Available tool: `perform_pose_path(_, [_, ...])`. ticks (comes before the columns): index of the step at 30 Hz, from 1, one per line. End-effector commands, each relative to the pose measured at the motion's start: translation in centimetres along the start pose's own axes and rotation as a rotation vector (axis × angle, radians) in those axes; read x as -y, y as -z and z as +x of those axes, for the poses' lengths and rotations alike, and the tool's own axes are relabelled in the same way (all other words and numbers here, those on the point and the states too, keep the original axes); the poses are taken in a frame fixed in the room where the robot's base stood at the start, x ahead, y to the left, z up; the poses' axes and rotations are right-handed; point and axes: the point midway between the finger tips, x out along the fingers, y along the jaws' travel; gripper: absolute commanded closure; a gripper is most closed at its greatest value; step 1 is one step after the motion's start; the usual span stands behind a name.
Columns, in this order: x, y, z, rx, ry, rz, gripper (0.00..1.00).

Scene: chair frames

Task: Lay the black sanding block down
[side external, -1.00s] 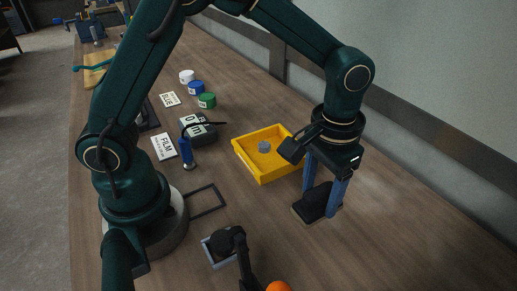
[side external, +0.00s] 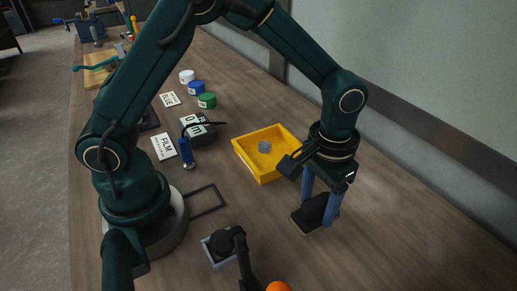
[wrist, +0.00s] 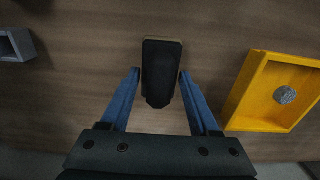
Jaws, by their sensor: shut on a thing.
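A yellow tray (side external: 242,153) holding a grey round piece (side external: 264,147) stands close by. A grey holder with a black knob (side external: 222,246) is nearer the camera. An empty dark frame outline (side external: 222,204) lies on the table. Bare table (side external: 390,235) lies right of the block.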

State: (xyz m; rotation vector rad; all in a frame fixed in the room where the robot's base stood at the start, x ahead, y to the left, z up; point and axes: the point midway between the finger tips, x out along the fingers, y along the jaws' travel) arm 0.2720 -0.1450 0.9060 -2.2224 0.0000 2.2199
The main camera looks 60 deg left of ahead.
Motion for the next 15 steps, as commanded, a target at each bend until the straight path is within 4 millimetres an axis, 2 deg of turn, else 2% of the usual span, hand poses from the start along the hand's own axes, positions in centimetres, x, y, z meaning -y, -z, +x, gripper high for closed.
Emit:
perform_pose_path(5, [0.02, -0.05, 0.55, 0.002, 0.001, 0.000, 0.82])
perform_pose_path(6, [0.01, -0.03, 0.55, 0.001, 0.000, 0.000, 0.30])
perform_pose_path(8, [0.00, -0.02, 0.53, 0.001, 0.000, 0.000, 0.07])
perform_pose_path(9, [0.00, -0.02, 0.52, 0.001, 0.000, 0.000, 0.03])
perform_pose_path(15, [0.00, -0.01, 0.51, 0.000, 0.000, 0.000, 0.03])
